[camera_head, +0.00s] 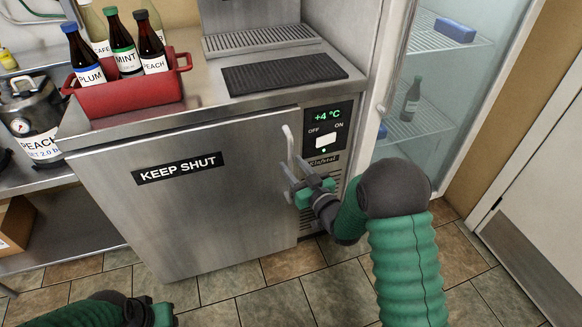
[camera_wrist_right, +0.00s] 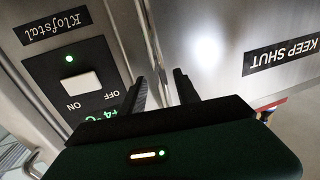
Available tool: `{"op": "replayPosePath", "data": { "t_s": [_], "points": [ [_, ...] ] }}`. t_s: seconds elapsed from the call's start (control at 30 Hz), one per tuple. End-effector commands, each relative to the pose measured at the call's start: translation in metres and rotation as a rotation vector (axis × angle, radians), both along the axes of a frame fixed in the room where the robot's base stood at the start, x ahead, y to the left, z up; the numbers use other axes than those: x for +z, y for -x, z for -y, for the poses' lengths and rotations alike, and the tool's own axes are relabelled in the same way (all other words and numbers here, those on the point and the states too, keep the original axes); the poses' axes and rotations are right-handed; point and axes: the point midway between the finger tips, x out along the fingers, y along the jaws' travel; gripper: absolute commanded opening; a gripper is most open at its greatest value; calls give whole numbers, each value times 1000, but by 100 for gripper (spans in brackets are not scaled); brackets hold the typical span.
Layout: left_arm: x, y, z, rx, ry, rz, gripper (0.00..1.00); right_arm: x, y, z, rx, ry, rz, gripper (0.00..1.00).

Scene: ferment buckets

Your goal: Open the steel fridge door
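The steel fridge door (camera_head: 215,215) bears a "KEEP SHUT" label (camera_head: 178,168) and looks closed, in line with the counter front. Its upright bar handle (camera_head: 289,145) is near the door's right edge. My right gripper (camera_head: 296,180) is at the handle's lower part. In the right wrist view, the gripper (camera_wrist_right: 160,88) has its two fingers apart, with the handle (camera_wrist_right: 151,35) seeming to run between them; contact cannot be told. My left gripper (camera_head: 152,309) is low at the bottom edge, away from the door, its fingers too unclear to read.
A control panel (camera_head: 326,130) reading +4 °C is right of the door. On the counter stand a red crate (camera_head: 125,98) of bottles and a black mat (camera_head: 284,73). A glass-fronted cabinet (camera_head: 425,95) stands at right. Tiled floor (camera_head: 235,290) before the door is clear.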

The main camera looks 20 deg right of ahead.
Motion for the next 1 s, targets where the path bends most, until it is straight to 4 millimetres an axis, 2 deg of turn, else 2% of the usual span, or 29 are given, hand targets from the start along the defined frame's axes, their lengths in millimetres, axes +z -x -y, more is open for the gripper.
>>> {"op": "replayPosePath", "data": {
  "t_s": [0.13, 0.37, 0.4, 0.7, 1.0],
  "points": [
    [-4, 0, 0, 0, 0, 0, 36, 0, -13, -4, 1, 0, 1, 38],
    [-4, 0, 0, 0, 0, 0, 36, 0, -15, -4, 0, -1, -1, 38],
    [-4, 0, 0, 0, 0, 0, 36, 0, -15, -4, 0, -1, -1, 37],
    [-4, 0, 0, 0, 0, 0, 36, 0, -15, -4, 0, 0, -1, 0],
    [-4, 0, 0, 0, 0, 0, 36, 0, -15, -3, 0, 0, -1, 0]
  ]
}}
